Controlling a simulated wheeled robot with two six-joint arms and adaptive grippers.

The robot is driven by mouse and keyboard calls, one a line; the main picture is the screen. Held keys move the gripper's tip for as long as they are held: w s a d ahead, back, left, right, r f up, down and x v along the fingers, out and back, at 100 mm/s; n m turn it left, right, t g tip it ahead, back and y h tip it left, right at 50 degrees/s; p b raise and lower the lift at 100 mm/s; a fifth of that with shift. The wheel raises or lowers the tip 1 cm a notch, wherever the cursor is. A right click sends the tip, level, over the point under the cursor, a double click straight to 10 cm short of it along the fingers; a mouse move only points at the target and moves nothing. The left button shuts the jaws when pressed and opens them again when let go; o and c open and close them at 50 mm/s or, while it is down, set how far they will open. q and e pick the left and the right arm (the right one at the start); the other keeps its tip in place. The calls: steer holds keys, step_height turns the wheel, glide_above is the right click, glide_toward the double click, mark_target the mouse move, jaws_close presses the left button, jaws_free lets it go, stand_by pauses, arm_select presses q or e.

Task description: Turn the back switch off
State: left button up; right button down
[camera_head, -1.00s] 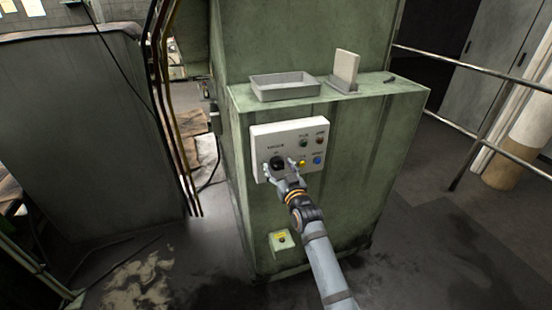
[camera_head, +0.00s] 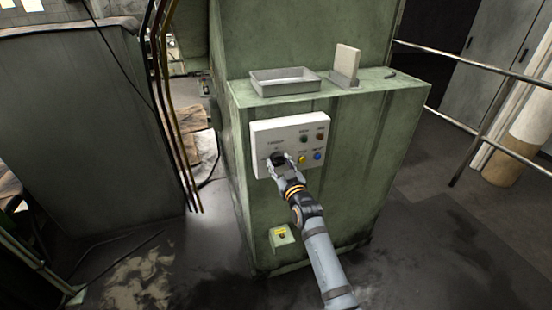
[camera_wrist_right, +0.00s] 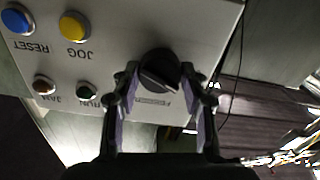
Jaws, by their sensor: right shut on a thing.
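The back switch is a round black rotary knob (camera_head: 279,159) on the white control panel (camera_head: 262,135) on the green machine. In the right wrist view the knob (camera_wrist_right: 159,71) sits between the two fingers of my right gripper (camera_wrist_right: 160,90), with its ridge tilted. My right gripper (camera_head: 283,163) is shut on the knob and partly hides it in the head view. My left gripper is not in view.
Beside the knob are a yellow JOG button (camera_wrist_right: 75,26), a blue RESET button (camera_wrist_right: 17,20), and green and red lamps. A grey tray (camera_head: 285,82) lies on the machine's top ledge. A small yellow-labelled box (camera_head: 281,236) sits low on the machine. A metal railing (camera_head: 480,68) stands at right.

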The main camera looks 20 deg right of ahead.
steer(key=n, duration=0.5)
steer(key=shift+n, duration=0.4)
steer(key=c, duration=0.8)
jaws_free()
steer(key=shift+o, duration=0.2)
steer(key=s+p, duration=0.2)
steer(key=s, duration=0.6)
steer(key=shift+d, duration=0.15)
